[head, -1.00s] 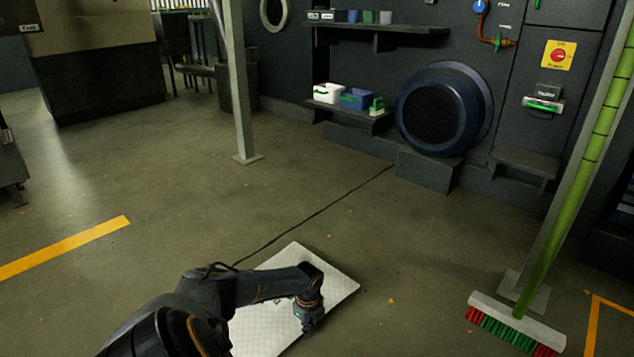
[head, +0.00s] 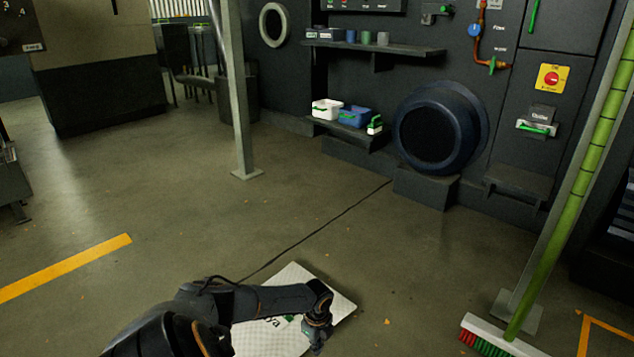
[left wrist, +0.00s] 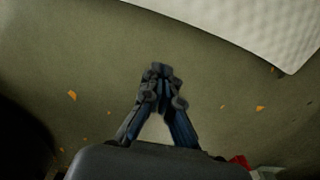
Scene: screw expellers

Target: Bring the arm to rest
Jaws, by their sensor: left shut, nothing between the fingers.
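My left arm (head: 250,301) comes in from the lower left of the head view and bends down at the wrist. My left gripper (head: 316,350) points down near the bottom edge, over the right side of a white textured panel. In the left wrist view the gripper's fingers (left wrist: 160,72) are together with nothing between them, above bare floor. My right gripper is not in view.
The white panel (head: 340,308) is low in front of me; its edge shows in the left wrist view (left wrist: 270,30). A green-handled broom (head: 560,235) stands at the right. A post (head: 233,100) stands farther back. Floor between is mostly clear.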

